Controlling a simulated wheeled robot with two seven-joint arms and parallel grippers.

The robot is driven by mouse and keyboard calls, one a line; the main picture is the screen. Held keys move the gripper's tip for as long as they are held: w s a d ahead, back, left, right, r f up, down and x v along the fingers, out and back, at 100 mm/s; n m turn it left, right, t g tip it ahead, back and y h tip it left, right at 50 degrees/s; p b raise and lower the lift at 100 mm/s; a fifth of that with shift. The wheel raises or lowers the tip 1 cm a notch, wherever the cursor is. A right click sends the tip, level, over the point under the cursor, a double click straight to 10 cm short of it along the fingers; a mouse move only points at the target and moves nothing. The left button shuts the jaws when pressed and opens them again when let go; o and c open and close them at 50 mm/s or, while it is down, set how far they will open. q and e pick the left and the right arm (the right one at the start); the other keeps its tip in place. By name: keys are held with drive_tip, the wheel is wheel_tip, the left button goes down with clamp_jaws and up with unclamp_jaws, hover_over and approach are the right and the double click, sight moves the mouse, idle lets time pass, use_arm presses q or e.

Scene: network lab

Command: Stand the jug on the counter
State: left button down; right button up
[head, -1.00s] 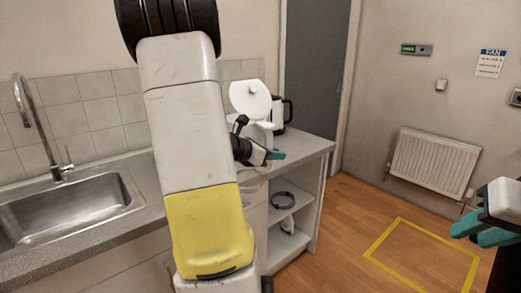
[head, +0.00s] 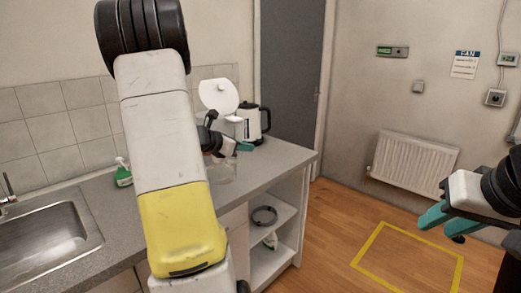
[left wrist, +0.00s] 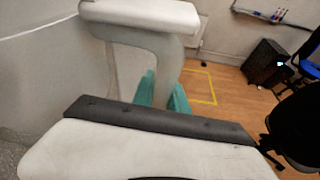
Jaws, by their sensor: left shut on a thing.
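The jug (head: 222,172) has a clear body, a white top and a round white lid standing up. It is over the counter (head: 278,160), partly behind my left arm and gripper. My left gripper (head: 240,148) is shut on its handle. In the left wrist view the grey handle (left wrist: 166,65) passes between the teal fingers (left wrist: 163,92), with the pale jug wall on the left. The jug looks upright; I cannot tell whether its base touches the counter. My right gripper (head: 445,219) is open and empty, out over the floor at the right.
A white kettle (head: 249,122) with a black handle stands just behind the jug. A green bottle (head: 123,174) and the sink (head: 45,240) are to the left. Open shelves (head: 270,243) are below the counter's right end. The counter front right of the jug is clear.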

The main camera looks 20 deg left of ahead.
use_arm(q)
drive_tip(key=w+a+f, duration=0.3)
drive_tip(key=w+f, duration=0.1)
drive_tip(key=w, duration=0.4)
drive_tip(key=shift+w+a, duration=0.15)
drive_tip(key=shift+a, duration=0.1)
drive_tip(key=shift+f, duration=0.1)
drive_tip(key=c, duration=1.7)
unclamp_jaws()
drive_tip(key=shift+f, duration=0.2)
drive_tip(key=o, duration=0.4)
drive_tip(key=shift+r, duration=0.1)
